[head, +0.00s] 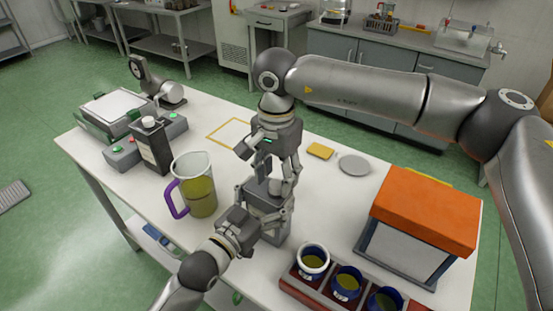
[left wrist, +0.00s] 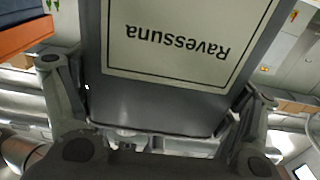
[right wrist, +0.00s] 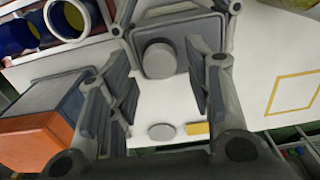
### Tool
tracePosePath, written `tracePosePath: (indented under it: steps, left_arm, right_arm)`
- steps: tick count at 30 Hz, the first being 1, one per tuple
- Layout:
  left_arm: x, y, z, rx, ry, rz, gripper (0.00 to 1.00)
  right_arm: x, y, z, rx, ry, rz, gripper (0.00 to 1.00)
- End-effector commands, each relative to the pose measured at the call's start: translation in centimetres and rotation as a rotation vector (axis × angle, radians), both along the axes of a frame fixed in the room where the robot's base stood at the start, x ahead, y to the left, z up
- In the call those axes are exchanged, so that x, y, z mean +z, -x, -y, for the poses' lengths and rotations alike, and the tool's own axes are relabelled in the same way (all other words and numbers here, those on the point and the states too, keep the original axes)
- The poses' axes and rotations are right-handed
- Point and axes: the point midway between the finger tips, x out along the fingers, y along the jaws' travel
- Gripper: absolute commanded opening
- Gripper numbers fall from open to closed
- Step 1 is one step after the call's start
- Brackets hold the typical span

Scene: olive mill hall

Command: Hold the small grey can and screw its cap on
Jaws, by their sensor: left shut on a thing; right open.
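The small grey can (head: 276,236) stands upright over the white table, with my left gripper (head: 265,208) shut on its sides. In the left wrist view the can (left wrist: 150,108) fills the space between the fingers, its "Ravessuna" label upside down. My right gripper (head: 269,170) points down above the can, open. In the right wrist view a round grey cap (right wrist: 159,58) sits on the can's top, between and beyond the open fingers (right wrist: 160,80), with no clear contact. Whether the cap is threaded on, I cannot tell. The fingers partly hide the can's top in the head view.
Left of the can are a purple-handled jug of oil (head: 200,190), a dark can with a pale cap (head: 152,146) and a scale (head: 112,108). At right are an orange-lidded box (head: 424,212), a cup rack (head: 292,282), a grey disc (head: 354,165) and a yellow pad (head: 320,151).

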Motion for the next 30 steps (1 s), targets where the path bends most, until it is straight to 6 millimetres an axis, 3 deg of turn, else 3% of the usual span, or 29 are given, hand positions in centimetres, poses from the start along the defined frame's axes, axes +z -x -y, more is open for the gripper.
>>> tracePosePath:
  steps: [6,15,26,30]
  left_arm:
    - [0.0,0.0,0.0,0.000,0.000,0.000,0.20]
    - [0.0,0.0,0.0,0.000,0.000,0.000,0.20]
    - [0.0,0.0,0.0,0.000,0.000,0.000,0.20]
    - [0.0,0.0,0.0,0.000,0.000,0.000,0.20]
  right_arm:
    - [-1.7,0.0,0.0,-0.001,-0.001,-0.001,0.47]
    - [-1.9,0.0,0.0,-0.001,0.000,0.000,0.47]
    - [-1.8,0.0,0.0,-0.001,0.000,0.000,0.00]
    - [-1.8,0.0,0.0,-0.022,0.000,0.000,0.00]
